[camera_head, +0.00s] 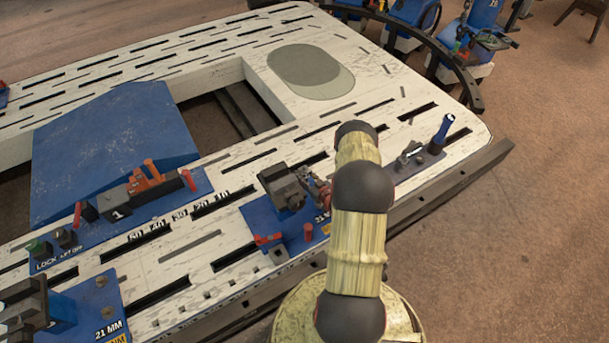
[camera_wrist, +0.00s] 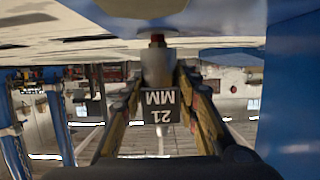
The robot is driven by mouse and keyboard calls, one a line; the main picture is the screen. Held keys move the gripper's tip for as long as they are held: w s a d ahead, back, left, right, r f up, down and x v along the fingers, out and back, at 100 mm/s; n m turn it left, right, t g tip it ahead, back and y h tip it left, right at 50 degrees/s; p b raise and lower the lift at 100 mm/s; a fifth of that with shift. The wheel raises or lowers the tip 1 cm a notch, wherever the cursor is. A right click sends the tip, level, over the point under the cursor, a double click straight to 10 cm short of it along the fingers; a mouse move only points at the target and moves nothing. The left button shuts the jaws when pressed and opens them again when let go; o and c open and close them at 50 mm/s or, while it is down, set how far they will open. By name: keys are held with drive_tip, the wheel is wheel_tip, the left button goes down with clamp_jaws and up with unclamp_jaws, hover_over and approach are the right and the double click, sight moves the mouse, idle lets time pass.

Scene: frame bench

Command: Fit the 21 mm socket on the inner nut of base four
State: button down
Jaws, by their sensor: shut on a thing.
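In the wrist view my gripper (camera_wrist: 160,112) is shut on a grey metal socket (camera_wrist: 156,66). A dark label block below it reads "21 MM", upside down in the picture. The socket's far end is at or just below a small dark red piece (camera_wrist: 157,40), which may be the nut. I cannot tell whether they touch or whether the socket is around it. In the head view my arm hides most of my gripper and the socket. No base marked four can be read in either view.
Beside my arm is a blue plate (camera_head: 257,222) with a grey clamp-like block (camera_head: 282,187) and red pegs. A blue-handled tool (camera_head: 442,130) stands to the right.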

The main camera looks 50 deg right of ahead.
drive_tip(key=shift+f, duration=0.65)
drive_tip(key=c, duration=1.3)
unclamp_jaws()
drive_tip(key=shift+o, duration=0.2)
drive_tip(key=v, duration=1.2)
drive_tip(key=shift+d, duration=0.1)
